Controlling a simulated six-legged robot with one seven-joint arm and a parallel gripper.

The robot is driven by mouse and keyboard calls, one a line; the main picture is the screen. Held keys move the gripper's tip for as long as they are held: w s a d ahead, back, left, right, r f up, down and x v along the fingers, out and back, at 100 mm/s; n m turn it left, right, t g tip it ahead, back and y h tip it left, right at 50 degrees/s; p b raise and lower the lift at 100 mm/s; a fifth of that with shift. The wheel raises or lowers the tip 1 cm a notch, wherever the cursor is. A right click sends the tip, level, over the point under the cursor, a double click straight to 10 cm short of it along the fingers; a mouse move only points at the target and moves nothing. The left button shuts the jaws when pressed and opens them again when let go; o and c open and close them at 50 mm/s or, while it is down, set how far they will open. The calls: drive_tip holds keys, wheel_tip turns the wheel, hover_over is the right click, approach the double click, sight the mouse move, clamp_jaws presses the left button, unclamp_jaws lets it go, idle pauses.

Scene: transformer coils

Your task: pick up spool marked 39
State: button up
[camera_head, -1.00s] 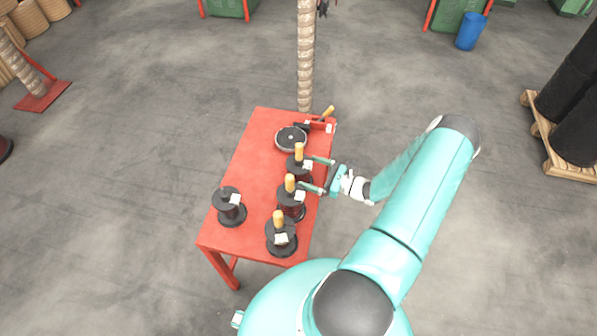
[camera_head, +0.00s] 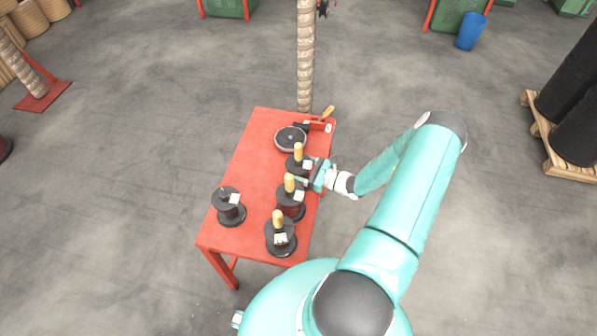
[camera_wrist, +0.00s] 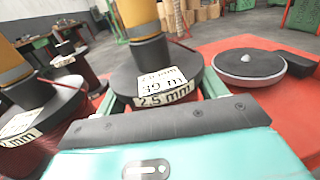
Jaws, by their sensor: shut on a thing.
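A black spool with a yellow handle (camera_head: 294,164) stands upright on the red table, the farthest of the three handled spools. In the wrist view this spool (camera_wrist: 150,78) fills the middle. Its white label shows 2.5 mm and a blurred line I cannot read with certainty. My gripper (camera_head: 309,175) reaches in from the right, low and level. Its teal fingers lie on both sides of the spool below the top flange, shut on it. The fingertips are hidden behind the spool. The spool appears to rest on the table still.
A second handled spool (camera_head: 290,203) stands close in front of the held one, a third (camera_head: 281,242) nearer. A spool without handle (camera_head: 229,211) stands at the left. A round dark disc (camera_head: 290,139) lies beyond. The red table (camera_head: 252,170) is clear in its left middle.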

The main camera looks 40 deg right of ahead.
drive_tip(key=c, duration=0.4)
drive_tip(key=shift+r, duration=0.1)
